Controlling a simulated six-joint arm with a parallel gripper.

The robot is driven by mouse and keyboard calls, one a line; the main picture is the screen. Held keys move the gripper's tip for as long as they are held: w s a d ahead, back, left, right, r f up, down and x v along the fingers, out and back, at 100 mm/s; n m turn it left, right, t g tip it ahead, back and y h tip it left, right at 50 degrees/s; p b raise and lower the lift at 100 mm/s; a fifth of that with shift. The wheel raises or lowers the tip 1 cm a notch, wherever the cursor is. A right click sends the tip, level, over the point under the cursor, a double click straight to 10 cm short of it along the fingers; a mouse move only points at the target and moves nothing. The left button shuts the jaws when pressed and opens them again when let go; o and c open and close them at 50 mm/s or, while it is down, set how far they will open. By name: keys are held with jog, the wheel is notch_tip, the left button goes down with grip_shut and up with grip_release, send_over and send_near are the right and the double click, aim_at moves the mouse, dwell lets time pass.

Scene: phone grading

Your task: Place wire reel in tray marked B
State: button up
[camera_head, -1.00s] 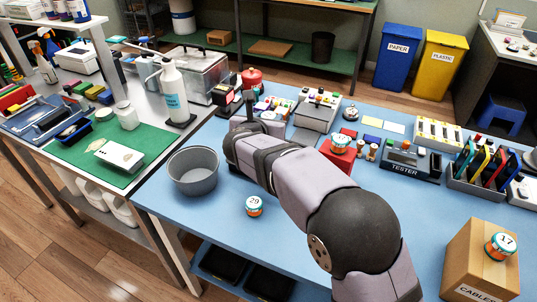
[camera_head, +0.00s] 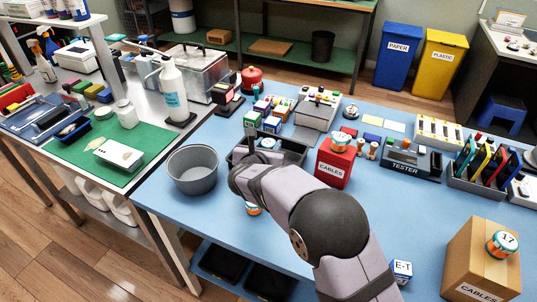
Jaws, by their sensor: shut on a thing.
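A wire reel (camera_head: 254,209), white, teal and orange, stands on the blue bench to the right of the grey bucket; before now it showed the number 29. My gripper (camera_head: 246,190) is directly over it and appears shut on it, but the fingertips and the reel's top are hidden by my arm. A dark grey tray (camera_head: 296,148) lies just behind my wrist, with a small white-topped reel (camera_head: 267,144) inside. Its front is partly covered by my arm, and I cannot read a letter B on it or elsewhere.
A grey bucket (camera_head: 193,171) stands left of my gripper. A red CABLES box (camera_head: 335,164) carries another reel (camera_head: 340,143), and a cardboard CABLES box (camera_head: 480,258) carries reel 17 (camera_head: 502,243). Small coloured boxes (camera_head: 262,121) stand behind the tray. A white box (camera_head: 402,270) is right of my arm.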

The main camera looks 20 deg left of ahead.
jog(key=shift+f, duration=1.9)
jog(key=shift+f, duration=0.15)
jog(key=o, duration=1)
jog(key=shift+s+r, duration=0.15)
jog(key=shift+r, duration=0.05)
jog(key=b+v, duration=0.1)
jog(key=v, duration=1)
jog(key=shift+s+d+r, duration=0.15)
jog(key=shift+s+r, duration=0.05)
jog(key=shift+s, duration=0.15)
